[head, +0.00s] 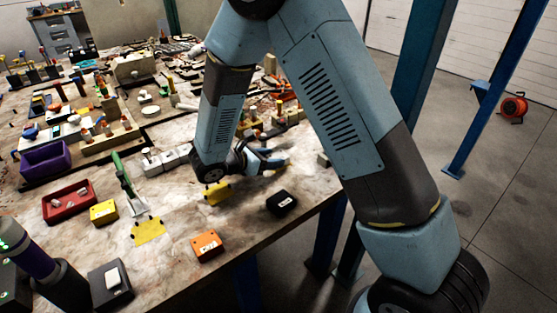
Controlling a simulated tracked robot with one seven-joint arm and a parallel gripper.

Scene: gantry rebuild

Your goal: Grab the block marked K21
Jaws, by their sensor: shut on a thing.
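My gripper (272,160) is low over the right part of the table in the head view, beyond the black block. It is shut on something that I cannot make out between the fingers. An orange block (207,246) with a pale label lies near the table's front edge. A black block (282,202) with a white label lies near the right edge. A yellow block (103,212) with a small label lies at the left. The labels are too small to read, so I cannot tell which block is K21.
Yellow mats (148,231) lie flat on the table (180,275). A red tray (69,203), a purple bin (46,160) and a green clamp-like tool (124,178) stand at the left. Many small parts crowd the back. Bare table surrounds the orange block.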

